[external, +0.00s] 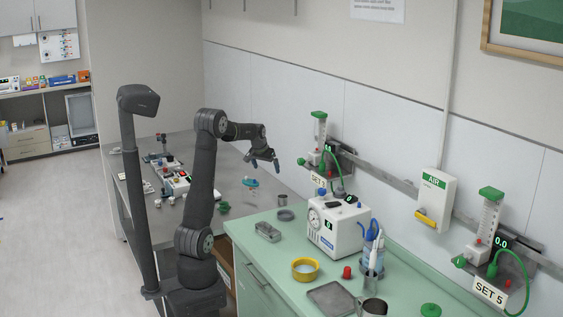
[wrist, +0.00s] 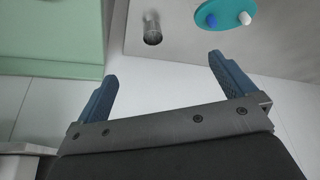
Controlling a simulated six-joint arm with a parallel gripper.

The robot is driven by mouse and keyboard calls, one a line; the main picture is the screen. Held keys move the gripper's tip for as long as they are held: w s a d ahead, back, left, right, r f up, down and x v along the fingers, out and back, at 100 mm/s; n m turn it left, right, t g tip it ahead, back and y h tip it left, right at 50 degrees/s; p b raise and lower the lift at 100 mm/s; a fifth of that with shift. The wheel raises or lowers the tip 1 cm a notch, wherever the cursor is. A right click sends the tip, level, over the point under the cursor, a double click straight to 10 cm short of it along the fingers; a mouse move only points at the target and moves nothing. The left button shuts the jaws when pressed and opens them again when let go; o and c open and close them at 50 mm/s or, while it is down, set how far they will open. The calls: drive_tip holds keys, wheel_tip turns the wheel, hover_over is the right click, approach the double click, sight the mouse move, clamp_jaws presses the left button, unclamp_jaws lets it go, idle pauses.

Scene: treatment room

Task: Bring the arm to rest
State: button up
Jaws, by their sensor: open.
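My gripper (external: 263,166) hangs at the end of my bent arm in the external view, above the gap between the grey metal table (external: 240,168) and the green counter (external: 262,236). In the wrist view my gripper (wrist: 165,80) has its two blue fingers spread wide, with nothing between them. Below them are floor and wall panels, with the green counter (wrist: 50,40) at the upper left and a grey surface at the upper right. My gripper touches nothing that I can see.
A teal dish (wrist: 225,14) with a blue and a white piece and a small metal cup (wrist: 152,32) are near the fingers. The counter holds a white device (external: 338,226), a yellow bowl (external: 305,269) and a metal tray (external: 330,298). Wall flowmeters (external: 487,222) stand at right.

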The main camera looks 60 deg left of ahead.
wheel_tip(320, 180, up, 24)
drive_tip(key=w+d+m, duration=0.2)
drive_tip(key=w+d, duration=0.1)
drive_tip(key=d, duration=0.4)
drive_tip(key=shift+w+d+r+h, duration=0.15)
drive_tip(key=shift+w+d+h, duration=0.1)
drive_tip(key=shift+h, duration=0.15)
drive_tip(key=shift+a, duration=0.1)
